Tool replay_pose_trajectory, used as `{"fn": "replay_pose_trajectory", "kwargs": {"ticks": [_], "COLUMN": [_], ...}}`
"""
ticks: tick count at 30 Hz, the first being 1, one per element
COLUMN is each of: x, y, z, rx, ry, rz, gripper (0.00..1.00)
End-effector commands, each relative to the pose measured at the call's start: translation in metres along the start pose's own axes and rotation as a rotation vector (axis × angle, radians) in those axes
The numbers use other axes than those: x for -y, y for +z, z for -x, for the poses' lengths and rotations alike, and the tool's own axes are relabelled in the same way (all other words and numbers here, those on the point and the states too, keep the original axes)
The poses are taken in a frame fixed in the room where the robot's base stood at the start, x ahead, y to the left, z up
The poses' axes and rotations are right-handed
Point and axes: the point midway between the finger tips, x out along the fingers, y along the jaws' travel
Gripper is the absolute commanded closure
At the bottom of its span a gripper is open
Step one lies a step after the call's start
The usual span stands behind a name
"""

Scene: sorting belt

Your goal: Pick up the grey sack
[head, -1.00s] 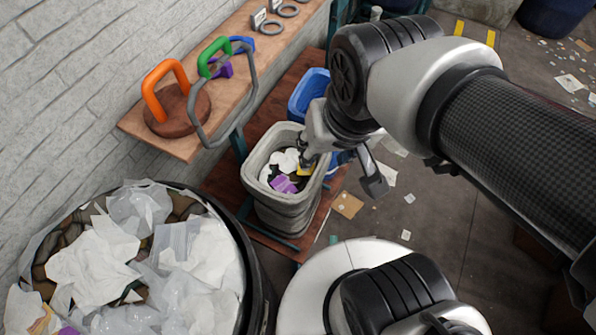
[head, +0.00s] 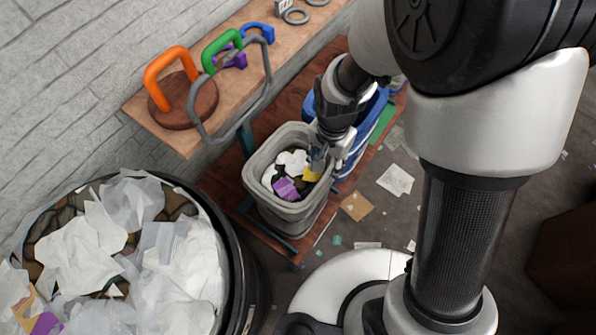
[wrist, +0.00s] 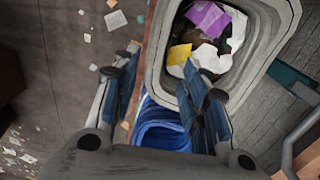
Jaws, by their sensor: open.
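I cannot make out a thing that is clearly a grey sack. A grey open-topped bin (head: 262,200) stands on a red-brown board, with white, purple and yellow scraps inside. It also shows at the upper right of the wrist view (wrist: 262,75). My gripper (head: 328,163) is open over the far right side of the bin. In the wrist view my gripper (wrist: 165,85) has one finger over the bin's opening and the other outside its wall, with the rim between them. I see no contact for certain.
A blue bin (head: 372,118) stands just behind the grey one; its blue wall also shows below the fingers in the wrist view (wrist: 160,128). A shelf (head: 180,140) with coloured handles runs along the wall. A large black bin (head: 238,270) of crumpled bags is near left.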

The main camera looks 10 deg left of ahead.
Motion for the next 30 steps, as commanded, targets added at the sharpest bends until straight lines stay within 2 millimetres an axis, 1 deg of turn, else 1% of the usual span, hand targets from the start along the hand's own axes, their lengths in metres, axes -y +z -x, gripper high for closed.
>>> {"fn": "replay_pose_trajectory", "kwargs": {"ticks": [1,6,9,12,17,20,27,30], "x": [-0.001,-0.001,-0.001,0.000,0.001,0.002,0.007,0.008], "y": [0.001,0.001,0.001,0.000,0.000,0.001,0.002,0.002], "z": [-0.017,-0.054,-0.070,-0.081,-0.087,-0.094,-0.131,-0.138], "rx": [0.004,0.003,0.002,0.001,0.000,0.000,0.001,0.000], "ry": [0.004,0.003,0.002,0.001,0.000,0.000,0.002,0.001], "rz": [0.000,0.000,0.000,0.001,0.001,0.001,0.000,0.000], "gripper": [0.59,0.59,0.59,0.59,0.59,0.59,0.59,0.59]}}
